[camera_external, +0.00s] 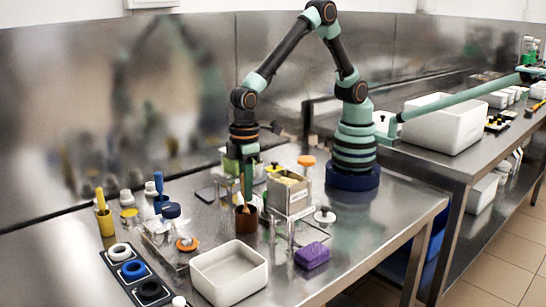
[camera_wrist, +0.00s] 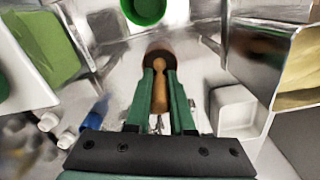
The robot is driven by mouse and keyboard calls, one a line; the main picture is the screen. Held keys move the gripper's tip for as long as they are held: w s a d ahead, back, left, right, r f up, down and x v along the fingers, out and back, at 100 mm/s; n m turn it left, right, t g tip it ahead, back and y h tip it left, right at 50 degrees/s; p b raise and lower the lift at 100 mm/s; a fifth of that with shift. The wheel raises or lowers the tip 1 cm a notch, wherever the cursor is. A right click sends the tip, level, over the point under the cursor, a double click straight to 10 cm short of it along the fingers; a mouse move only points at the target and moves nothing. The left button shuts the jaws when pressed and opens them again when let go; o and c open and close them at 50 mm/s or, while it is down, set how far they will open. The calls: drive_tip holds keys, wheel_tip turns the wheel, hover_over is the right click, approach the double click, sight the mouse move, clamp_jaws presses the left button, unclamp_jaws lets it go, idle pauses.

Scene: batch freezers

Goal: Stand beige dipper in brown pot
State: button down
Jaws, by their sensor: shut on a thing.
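The beige dipper (camera_wrist: 160,92) shows in the wrist view as a tan rod between my green fingers. My gripper (camera_wrist: 160,78) is shut on it. The dipper's far end reaches the brown pot (camera_wrist: 157,47), whose dark round mouth lies just beyond my fingertips. In the outside view the brown pot (camera_external: 246,222) stands upright on the steel bench, and my gripper (camera_external: 247,190) points straight down right above it. The dipper is mostly hidden there by my fingers. I cannot tell how deep its lower end sits inside the pot.
A metal box (camera_external: 288,194) stands close right of the pot. A white square tray (camera_external: 228,272) and a purple block (camera_external: 312,255) lie in front. A yellow pot (camera_external: 105,222) and a blue pot (camera_external: 161,203) stand left. A black strip with rings (camera_external: 136,275) lies front left.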

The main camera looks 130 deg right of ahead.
drive_tip(key=shift+f, duration=0.8)
drive_tip(key=shift+c, duration=1.1)
unclamp_jaws()
drive_tip(key=shift+r, duration=0.1)
drive_tip(key=shift+r, duration=3.4)
